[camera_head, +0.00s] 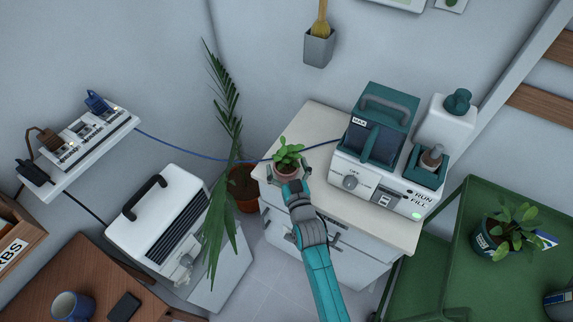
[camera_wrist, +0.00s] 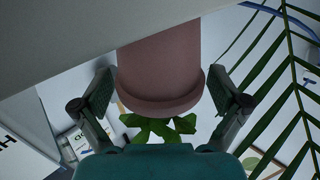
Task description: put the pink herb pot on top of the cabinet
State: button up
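The pink herb pot (camera_head: 286,172), with leafy green herbs, is at the left corner of the cabinet top (camera_head: 318,124) in the head view. In the wrist view the pot (camera_wrist: 160,75) appears upside down. Its base is hidden behind a pale edge there, so I cannot tell whether it rests on the top. My gripper (camera_head: 288,180) reaches in from the front of the cabinet. In the wrist view my gripper's fingers (camera_wrist: 161,92) stand on both sides of the pot, with narrow gaps showing. It looks open around the pot.
A teal-and-white machine (camera_head: 379,140) fills the cabinet's right part. A potted palm (camera_head: 241,187) stands on the floor just left of the cabinet, its fronds close by. A blue cable (camera_head: 200,151) runs behind the pot. A green table (camera_head: 455,250) stands at the right.

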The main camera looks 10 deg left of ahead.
jog(key=shift+r, duration=0.15)
jog(key=v, duration=1.2)
jog(key=s+d+f+m+h, duration=0.2)
jog(key=s+d+m+h, duration=0.15)
jog(key=s+d, duration=1.45)
jog(key=s+d+r+h, duration=0.1)
jog(key=s+r, duration=0.2)
jog(key=s, duration=0.3)
jog(key=s+d+r+m+g+h, duration=0.1)
jog(key=s+d+r, duration=0.1)
jog(key=s, duration=0.5)
jog(key=s+d+r+h, duration=0.1)
jog(key=s+r+h, duration=0.1)
jog(key=s+r, duration=0.2)
jog(key=shift+s+d+r+g, duration=0.25)
jog(key=shift+s+r+g, duration=0.1)
jog(key=shift+s, duration=0.8)
